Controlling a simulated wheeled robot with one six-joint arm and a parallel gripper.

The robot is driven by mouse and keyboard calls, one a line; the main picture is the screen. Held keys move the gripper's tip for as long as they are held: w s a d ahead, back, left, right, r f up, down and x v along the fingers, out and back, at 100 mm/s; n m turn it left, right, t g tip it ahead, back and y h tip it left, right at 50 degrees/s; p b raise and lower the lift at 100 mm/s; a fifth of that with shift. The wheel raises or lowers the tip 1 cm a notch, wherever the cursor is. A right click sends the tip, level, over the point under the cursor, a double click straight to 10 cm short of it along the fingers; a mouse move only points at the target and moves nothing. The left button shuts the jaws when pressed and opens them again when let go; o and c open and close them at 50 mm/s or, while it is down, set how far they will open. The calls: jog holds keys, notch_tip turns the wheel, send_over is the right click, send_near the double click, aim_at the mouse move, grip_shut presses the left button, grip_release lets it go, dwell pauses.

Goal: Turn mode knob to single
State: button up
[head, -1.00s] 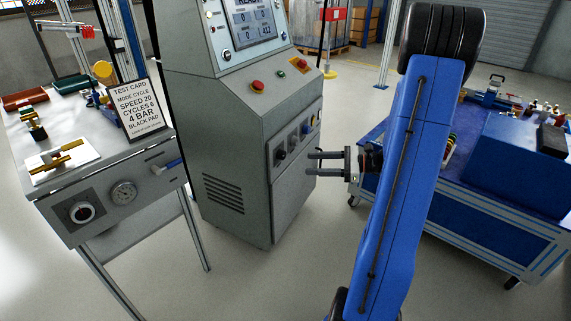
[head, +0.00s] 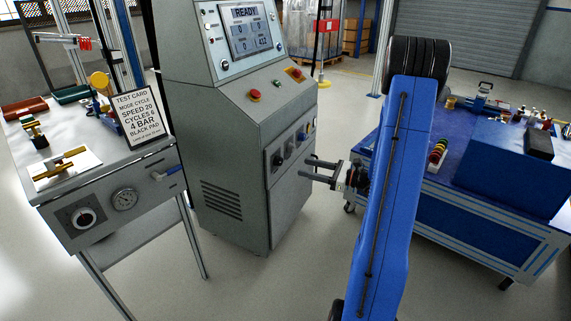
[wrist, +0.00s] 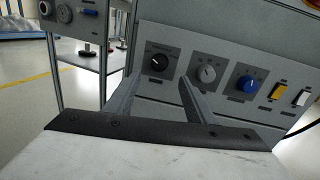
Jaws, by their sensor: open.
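The grey control cabinet's front panel carries a row of knobs. A black knob (wrist: 158,62) with a white pointer line is at the left of the row; it also shows in the head view (head: 277,158). Beside it are a grey knob (wrist: 207,73) and a blue knob (wrist: 248,82). Their labels are too small to read, so I cannot tell which is marked mode. My gripper (head: 309,171) is open and empty, to the right of the panel. In the wrist view its two fingers (wrist: 160,80) spread below the black knob, apart from it.
A yellow switch (wrist: 278,91) and a white switch (wrist: 302,98) sit right of the knobs. A red button (head: 254,96) is on the sloped top, under a screen reading READY (head: 250,30). A grey bench (head: 110,171) stands left, a blue cart (head: 470,225) right.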

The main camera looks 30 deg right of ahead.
aim_at(282, 162)
jog(key=x, duration=1)
jog(key=shift+c, duration=0.4)
jog(key=c, duration=1)
